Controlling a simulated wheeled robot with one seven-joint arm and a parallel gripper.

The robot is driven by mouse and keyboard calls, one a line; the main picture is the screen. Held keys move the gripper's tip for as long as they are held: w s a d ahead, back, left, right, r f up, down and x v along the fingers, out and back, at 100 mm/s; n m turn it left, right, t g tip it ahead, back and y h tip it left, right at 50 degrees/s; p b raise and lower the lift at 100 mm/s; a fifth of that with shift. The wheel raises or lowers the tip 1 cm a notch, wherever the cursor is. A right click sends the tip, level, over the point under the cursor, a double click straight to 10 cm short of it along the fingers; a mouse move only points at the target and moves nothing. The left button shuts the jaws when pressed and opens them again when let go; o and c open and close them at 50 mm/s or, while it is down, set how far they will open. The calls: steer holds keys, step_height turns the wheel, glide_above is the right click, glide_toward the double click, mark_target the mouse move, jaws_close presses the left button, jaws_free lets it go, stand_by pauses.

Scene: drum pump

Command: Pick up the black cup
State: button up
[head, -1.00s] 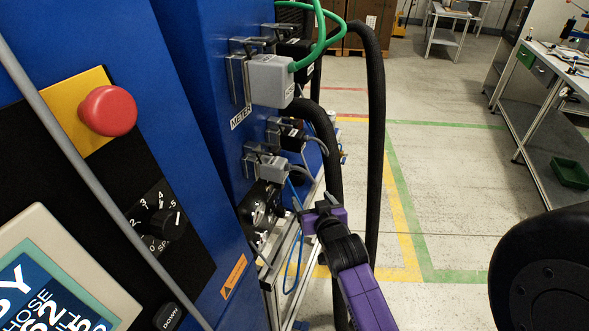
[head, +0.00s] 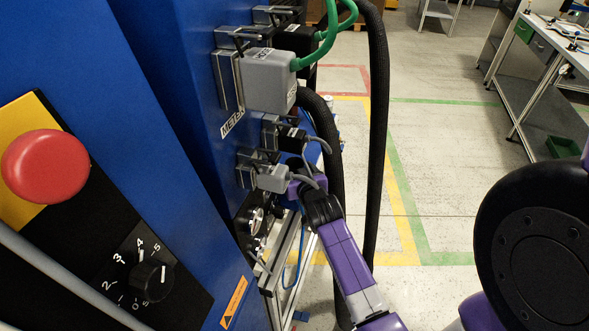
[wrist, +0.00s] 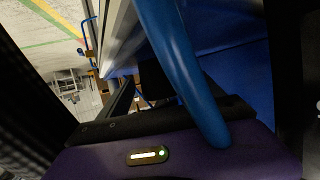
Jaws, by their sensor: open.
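I cannot make out a black cup for certain in either view. My gripper (head: 303,188) is at the side of the blue cabinet, beside the lower grey connector (head: 272,178) and its cable. Its fingertips are hidden there behind the connectors. In the wrist view its purple body (wrist: 190,157) fills the bottom, and the jaws are open. A blue hose (wrist: 178,65) passes close in front of it. A small dark shape (wrist: 153,78) shows beside the hose; I cannot tell what it is.
A larger grey connector (head: 268,80) with a green cable is above my gripper. A thick black hose (head: 377,130) hangs just right of the connectors. Gauges (head: 254,222) and a metal frame are below. The red button (head: 45,167) is at left.

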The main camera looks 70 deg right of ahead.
steer(key=shift+x, duration=0.95)
steer(key=c, duration=1.4)
steer(key=shift+s+r, duration=0.1)
steer(key=shift+r, duration=0.1)
